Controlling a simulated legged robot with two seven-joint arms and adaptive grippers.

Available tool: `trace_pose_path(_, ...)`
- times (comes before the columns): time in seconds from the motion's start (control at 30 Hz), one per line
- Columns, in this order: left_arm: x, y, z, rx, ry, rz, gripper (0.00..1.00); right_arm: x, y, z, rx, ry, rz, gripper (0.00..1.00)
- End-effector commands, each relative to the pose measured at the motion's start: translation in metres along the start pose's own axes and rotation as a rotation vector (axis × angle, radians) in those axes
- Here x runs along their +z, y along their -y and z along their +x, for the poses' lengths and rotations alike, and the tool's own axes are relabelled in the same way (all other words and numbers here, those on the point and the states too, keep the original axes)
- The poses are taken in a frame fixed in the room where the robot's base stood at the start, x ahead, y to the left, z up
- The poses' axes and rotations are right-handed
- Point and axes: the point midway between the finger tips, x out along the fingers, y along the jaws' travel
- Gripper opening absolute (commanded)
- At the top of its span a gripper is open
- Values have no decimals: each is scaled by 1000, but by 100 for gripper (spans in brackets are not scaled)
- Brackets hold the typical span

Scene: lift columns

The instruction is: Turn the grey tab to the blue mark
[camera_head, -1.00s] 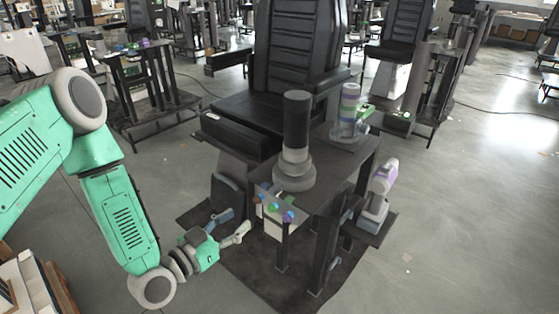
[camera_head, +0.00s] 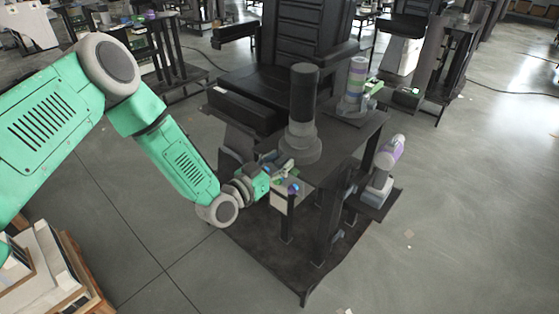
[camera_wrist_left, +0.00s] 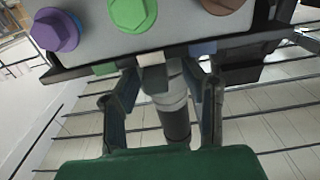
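My left gripper (camera_head: 282,167) is at the knob panel (camera_head: 281,204) on the near left edge of the dark stand. In the wrist view, my left gripper (camera_wrist_left: 163,75) is open, its two fingers apart. A light grey piece (camera_wrist_left: 152,60), which looks like the grey tab, shows between them at the panel's edge. I cannot tell whether the fingers touch it. A blue mark (camera_wrist_left: 203,47) is on that edge to its right, with a brown mark (camera_wrist_left: 176,54) between and a green mark (camera_wrist_left: 105,68) to the left. The tab is not clear in the head view. My right gripper is out of view.
The panel bears purple (camera_wrist_left: 56,31), green (camera_wrist_left: 133,13) and brown (camera_wrist_left: 222,4) hex knobs. A black-topped grey column (camera_head: 303,105) stands on the stand, just beyond the gripper. A striped cylinder (camera_head: 356,80) stands behind it. Free floor lies to the right.

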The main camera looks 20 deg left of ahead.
Motion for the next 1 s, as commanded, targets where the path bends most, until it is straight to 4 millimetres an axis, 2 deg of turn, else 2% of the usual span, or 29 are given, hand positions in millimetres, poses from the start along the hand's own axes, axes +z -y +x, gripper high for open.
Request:
trace_pose_path(0.23,0,1,0,0,0,-1,38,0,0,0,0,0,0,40)
trace_pose_path(0.27,1,1,0,0,0,-1,34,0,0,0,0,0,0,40)
trace_pose_path(0.3,1,1,0,0,0,-2,20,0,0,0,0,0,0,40)
trace_pose_path(0.37,1,1,0,0,0,-1,0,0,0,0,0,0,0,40)
trace_pose_path(1.0,2,4,0,11,3,-1,0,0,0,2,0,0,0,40)
